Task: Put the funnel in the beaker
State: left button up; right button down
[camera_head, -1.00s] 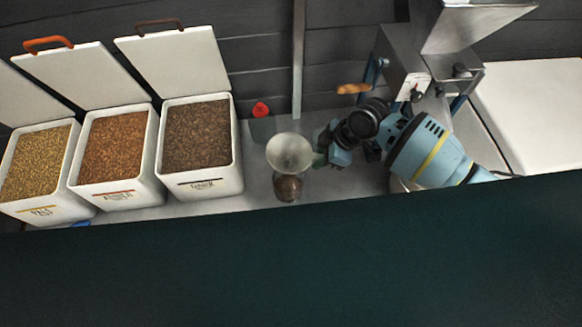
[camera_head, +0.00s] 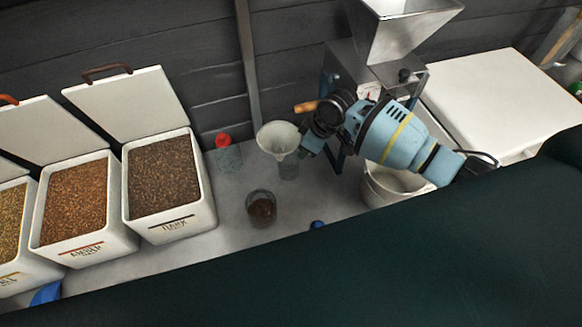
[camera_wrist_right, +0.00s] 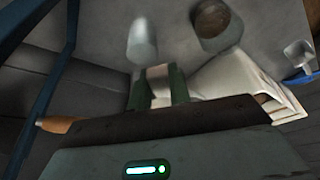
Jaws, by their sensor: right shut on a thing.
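The pale funnel (camera_head: 278,138) is held above the counter, wide mouth up and spout down. My right gripper (camera_head: 303,150) is shut on its right side; in the right wrist view, the green fingers (camera_wrist_right: 158,88) close on a cream part of it. My left gripper is not in view.
A red-capped clear bottle (camera_head: 228,155) stands left of the funnel. Open white malt bins (camera_head: 175,228) fill the left. A metal mill (camera_head: 345,62) with a wooden handle and a white bucket (camera_head: 380,192) are at right.

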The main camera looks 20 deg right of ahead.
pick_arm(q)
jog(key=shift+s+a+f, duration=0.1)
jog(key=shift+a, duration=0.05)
pick_arm(e)
jog(key=shift+w+d+r+m+h, duration=0.2)
jog(key=shift+w+d+m, duration=0.3)
jog(key=shift+d, duration=0.1)
jog(key=shift+w+d+r+m+h, duration=0.15)
jog(key=shift+w+d+m+h, duration=0.05)
jog(key=shift+w+d+m, duration=0.35)
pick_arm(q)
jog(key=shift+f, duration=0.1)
pick_arm(e)
jog(key=shift+s+d+f, duration=0.1)
jog(key=shift+f, duration=0.05)
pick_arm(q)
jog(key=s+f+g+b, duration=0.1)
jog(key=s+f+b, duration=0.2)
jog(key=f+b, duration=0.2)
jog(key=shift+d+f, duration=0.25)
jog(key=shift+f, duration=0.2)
pick_arm(e)
notch_tip(320, 180, down, 11)
jog(key=c, duration=1.2)
grip_release()
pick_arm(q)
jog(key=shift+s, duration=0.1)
